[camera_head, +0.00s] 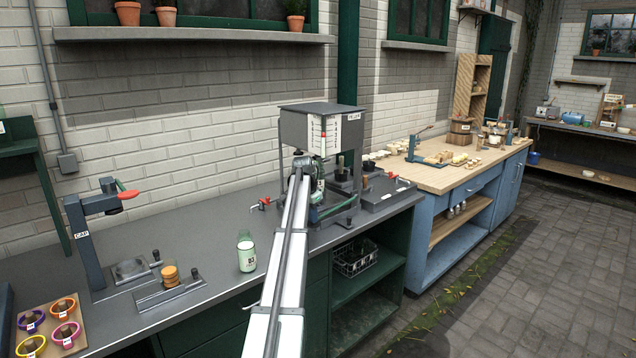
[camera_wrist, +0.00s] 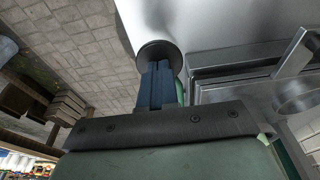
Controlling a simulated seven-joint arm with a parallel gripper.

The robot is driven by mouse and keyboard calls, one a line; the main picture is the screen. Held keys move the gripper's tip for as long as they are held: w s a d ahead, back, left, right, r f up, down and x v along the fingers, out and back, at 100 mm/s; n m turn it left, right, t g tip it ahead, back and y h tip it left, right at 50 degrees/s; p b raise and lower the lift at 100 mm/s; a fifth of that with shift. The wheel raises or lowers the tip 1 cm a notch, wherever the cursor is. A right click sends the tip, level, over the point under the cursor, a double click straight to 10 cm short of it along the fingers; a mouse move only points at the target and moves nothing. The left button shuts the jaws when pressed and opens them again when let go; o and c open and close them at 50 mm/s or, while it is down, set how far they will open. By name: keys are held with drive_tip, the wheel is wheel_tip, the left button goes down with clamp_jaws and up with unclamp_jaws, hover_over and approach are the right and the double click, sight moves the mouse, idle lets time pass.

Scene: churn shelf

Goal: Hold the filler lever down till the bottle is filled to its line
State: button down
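The grey filler (camera_head: 308,125) stands at the back of the dark counter, with a white scale panel and a red mark on its front. My gripper (camera_head: 311,172) is at the filler's front, mostly hidden behind my arm. In the wrist view my gripper (camera_wrist: 157,72) has its blue fingers side by side and shut. Their tips meet or nearly meet a dark round knob (camera_wrist: 158,52), probably the filler lever's end; contact is unclear. A bottle under the filler and its fill level cannot be made out. A labelled bottle with pale contents (camera_head: 246,254) stands upright on the counter, left of my arm.
A dark plate with fixtures (camera_head: 385,190) lies right of the filler. A wire crate (camera_head: 355,257) sits on the shelf below.

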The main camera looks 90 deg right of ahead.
drive_tip(key=shift+f, duration=0.9)
drive_tip(key=shift+a+f, duration=0.25)
idle(2.2)
drive_tip(key=shift+r, duration=0.15)
idle(3.2)
